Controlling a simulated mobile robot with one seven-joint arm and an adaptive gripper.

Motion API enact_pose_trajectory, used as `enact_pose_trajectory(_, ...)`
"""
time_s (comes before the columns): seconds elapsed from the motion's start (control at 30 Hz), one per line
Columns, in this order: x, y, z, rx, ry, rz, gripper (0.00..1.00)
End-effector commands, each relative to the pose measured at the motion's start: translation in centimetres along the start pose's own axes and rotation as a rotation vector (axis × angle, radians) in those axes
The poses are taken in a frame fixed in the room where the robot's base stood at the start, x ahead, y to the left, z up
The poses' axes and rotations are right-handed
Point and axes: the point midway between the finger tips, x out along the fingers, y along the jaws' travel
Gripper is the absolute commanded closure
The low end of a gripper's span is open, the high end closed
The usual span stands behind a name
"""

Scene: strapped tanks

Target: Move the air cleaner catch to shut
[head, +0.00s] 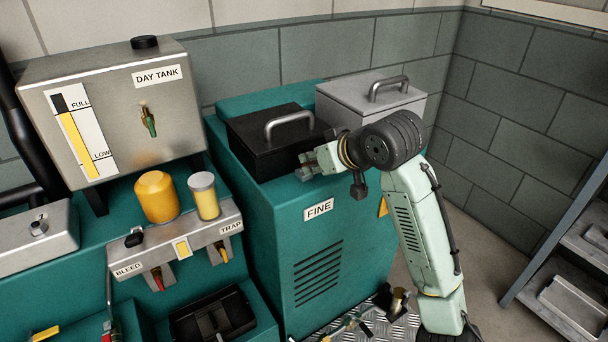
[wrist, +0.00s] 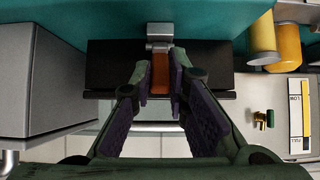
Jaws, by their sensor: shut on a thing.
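The air cleaner is a teal cabinet (head: 284,222) marked FINE, with a black box lid (head: 252,137) and a grey box lid (head: 352,99) on top. The black lid (wrist: 105,68) also shows in the wrist view. There a catch with an orange-brown lever (wrist: 160,72) hangs from a metal bracket (wrist: 160,37) at the teal edge, reaching over the black lid. My gripper (wrist: 160,86) has its fingers closed on both sides of this lever. In the head view my gripper (head: 308,165) is at the black lid's front edge and hides most of the catch.
A day tank (head: 110,105) stands at the left, above a panel (head: 185,243) with a yellow filter, a clear bowl and small valves. The grey lid (wrist: 45,85) is close to my gripper on the wrist view's left. A shelf rack (head: 565,265) stands at the far right.

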Motion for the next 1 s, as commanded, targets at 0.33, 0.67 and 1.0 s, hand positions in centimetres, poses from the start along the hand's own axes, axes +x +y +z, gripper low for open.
enact_pose_trajectory(0.33, 0.0, 0.0, 1.2, 0.001, -0.005, -0.001, 1.0)
enact_pose_trajectory(0.67, -0.2, -0.1, 1.9, 0.001, -0.006, -0.002, 1.0)
enact_pose_trajectory(1.0, 0.1, -0.1, 2.9, 0.001, -0.006, -0.002, 1.0)
